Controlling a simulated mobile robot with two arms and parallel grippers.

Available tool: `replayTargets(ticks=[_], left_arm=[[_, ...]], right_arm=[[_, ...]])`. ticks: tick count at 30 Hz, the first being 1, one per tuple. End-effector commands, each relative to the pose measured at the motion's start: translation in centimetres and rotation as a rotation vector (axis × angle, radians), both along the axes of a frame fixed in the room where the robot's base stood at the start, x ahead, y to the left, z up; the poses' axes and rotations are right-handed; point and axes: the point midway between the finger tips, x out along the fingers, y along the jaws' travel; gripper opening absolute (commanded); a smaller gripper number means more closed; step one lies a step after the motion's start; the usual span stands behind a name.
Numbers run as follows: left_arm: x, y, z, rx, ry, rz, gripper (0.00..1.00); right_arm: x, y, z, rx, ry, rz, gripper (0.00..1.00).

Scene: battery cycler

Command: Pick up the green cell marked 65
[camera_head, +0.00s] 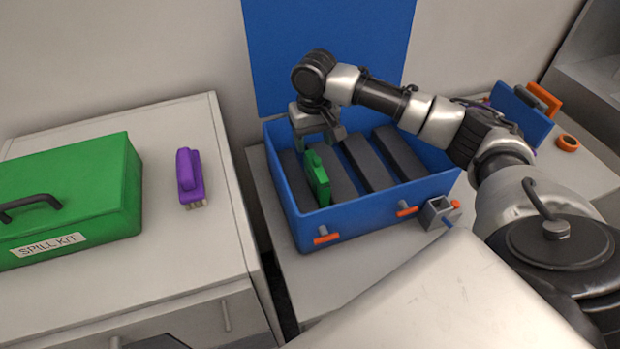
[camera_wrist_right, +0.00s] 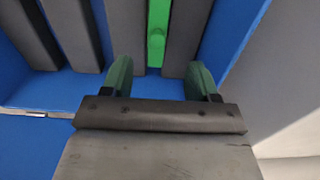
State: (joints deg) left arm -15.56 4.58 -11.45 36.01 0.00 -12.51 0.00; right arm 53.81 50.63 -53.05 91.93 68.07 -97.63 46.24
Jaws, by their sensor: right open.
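A green cell (camera_head: 318,180) stands upright in the blue box (camera_head: 375,216), near its left end between dark grey dividers. No number is readable on it. My right gripper (camera_head: 317,137) is over the box, just above and behind the cell in the head view. In the right wrist view its two fingertips (camera_wrist_right: 160,78) are spread apart with nothing between them. The green cell (camera_wrist_right: 158,28) shows there beyond the fingers, lined up with the gap between them. My left gripper is not in view.
Dark grey dividers (camera_head: 367,163) fill the box. A small metal holder (camera_head: 437,213) is by its front right corner. A green spill kit case (camera_head: 75,195) and a purple brush (camera_head: 189,176) lie on the left cabinet. An orange ring (camera_head: 568,143) lies at the right.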

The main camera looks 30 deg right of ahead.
Motion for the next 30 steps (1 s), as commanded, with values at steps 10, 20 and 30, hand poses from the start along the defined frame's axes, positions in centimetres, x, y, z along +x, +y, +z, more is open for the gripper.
replayTargets(ticks=[10, 20, 30], left_arm=[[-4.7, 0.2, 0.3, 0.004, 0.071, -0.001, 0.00], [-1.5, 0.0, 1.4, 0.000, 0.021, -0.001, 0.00], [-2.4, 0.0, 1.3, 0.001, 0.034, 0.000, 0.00]], right_arm=[[0.0, 0.0, -4.1, 0.000, 0.001, 0.003, 0.60], [0.2, -0.4, -8.5, -0.001, 0.002, 0.004, 0.60], [0.2, -0.4, -9.3, -0.001, 0.000, 0.005, 0.58]])
